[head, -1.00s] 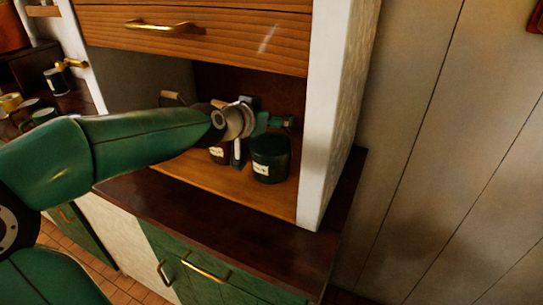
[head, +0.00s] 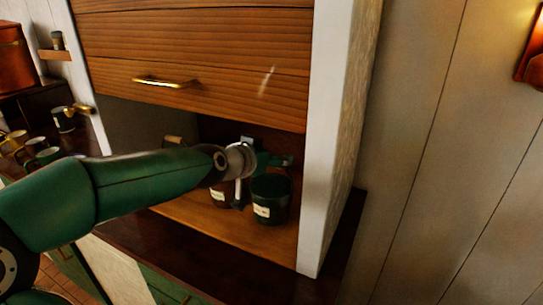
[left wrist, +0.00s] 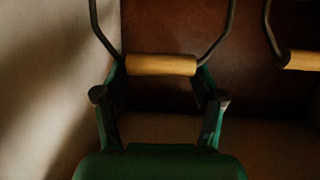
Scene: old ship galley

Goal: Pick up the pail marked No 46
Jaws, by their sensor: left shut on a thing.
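A dark green pail (head: 270,198) with a small white label stands in the open cupboard bay, close to the right post. The label is too small to read. My left gripper (head: 277,160) is at the top of this pail. In the left wrist view its two fingers are shut on a wooden handle grip (left wrist: 161,65), with dark wire running up from both ends. A second dark pail (head: 219,193) with a white label stands to the left, partly hidden by my arm. My right gripper is not in view.
Another wooden grip (head: 175,140) shows behind my left arm, and one is at the right of the left wrist view (left wrist: 302,60). A drawer with a brass handle (head: 163,82) hangs over the bay. The pale post (head: 335,150) closes it on the right.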

